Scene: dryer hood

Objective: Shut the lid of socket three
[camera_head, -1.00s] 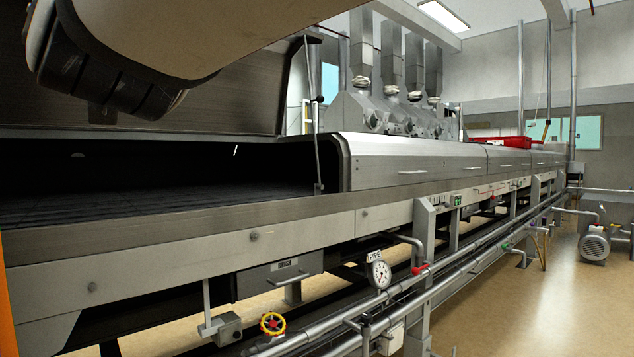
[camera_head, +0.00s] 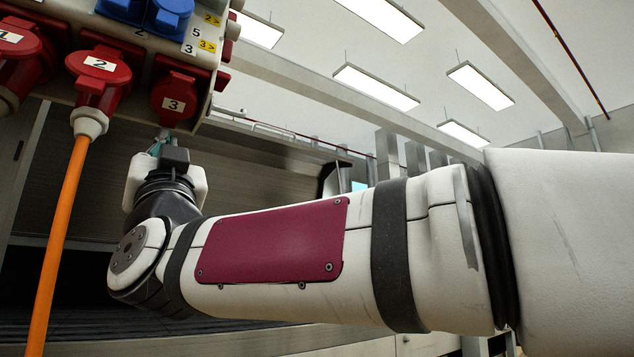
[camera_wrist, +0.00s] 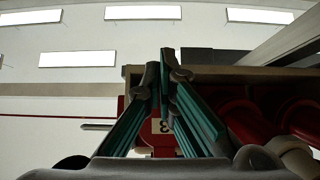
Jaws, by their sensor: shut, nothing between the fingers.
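Socket three (camera_head: 174,96) is a red unit with a white "3" label, at the lower right of the socket box in the head view. I cannot tell clearly how far its lid stands open. My gripper (camera_head: 165,138) is just below it, partly hidden by my wrist. In the wrist view my gripper (camera_wrist: 163,62) has its teal fingers together and empty. The red of socket three and its upside-down "3" label (camera_wrist: 162,126) show behind and between the fingers. I cannot tell whether the fingertips touch it.
Red socket two (camera_head: 100,70), left of socket three, holds a plug with an orange cable (camera_head: 60,240) hanging down. Red socket one (camera_head: 18,60) is further left. Blue sockets (camera_head: 168,18) sit above. Open air lies right of the box (camera_head: 204,85).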

